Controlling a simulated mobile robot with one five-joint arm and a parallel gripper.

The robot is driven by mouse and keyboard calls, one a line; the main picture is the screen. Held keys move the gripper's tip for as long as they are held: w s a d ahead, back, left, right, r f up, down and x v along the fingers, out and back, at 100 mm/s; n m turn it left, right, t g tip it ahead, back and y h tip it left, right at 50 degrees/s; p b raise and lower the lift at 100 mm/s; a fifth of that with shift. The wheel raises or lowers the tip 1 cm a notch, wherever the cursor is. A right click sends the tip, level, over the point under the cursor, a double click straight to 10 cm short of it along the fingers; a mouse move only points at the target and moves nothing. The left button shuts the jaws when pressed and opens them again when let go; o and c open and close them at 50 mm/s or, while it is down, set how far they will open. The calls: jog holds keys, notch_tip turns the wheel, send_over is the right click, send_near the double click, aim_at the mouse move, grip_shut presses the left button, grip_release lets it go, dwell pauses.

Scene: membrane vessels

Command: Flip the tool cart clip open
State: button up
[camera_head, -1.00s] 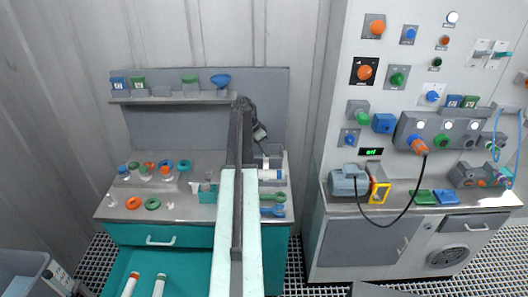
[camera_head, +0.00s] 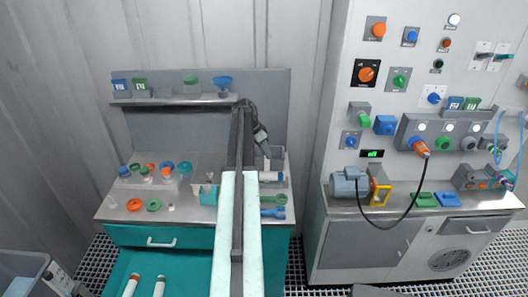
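The tool cart (camera_head: 190,209) stands left of centre, with a grey top, a teal drawer front and a grey back panel. I cannot pick out its clip with certainty. A small teal and grey piece (camera_head: 208,195) sits on the cart top just left of my arm. A white cylinder in a grey holder (camera_head: 270,177) is at the cart's right side. My arm reaches forward over the cart and hides part of its top. My gripper (camera_head: 262,139) is small and dark, above the grey holder and in front of the back panel. Its fingers are too small to read.
Coloured rings (camera_head: 153,205) and several caps lie on the cart's left side. Green and blue wrenches (camera_head: 273,199) lie at its right. A shelf (camera_head: 170,98) holds small containers. A control panel cabinet (camera_head: 365,225) with a black cable stands to the right, across a narrow gap.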

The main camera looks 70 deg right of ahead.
jog(key=shift+s+a+f, duration=0.15)
jog(key=shift+a+f, duration=0.05)
jog(key=shift+f, duration=0.35)
jog(key=shift+r+p, duration=0.5)
jog(key=shift+p, duration=0.25)
jog(key=d+p+v, duration=0.1)
jog(key=p+v, duration=0.6)
jog(key=p, duration=0.1)
jog(key=shift+w+a+r, duration=0.2)
jog(key=shift+a+r, duration=0.15)
jog(key=shift+r, duration=0.1)
jog(key=shift+w, duration=0.1)
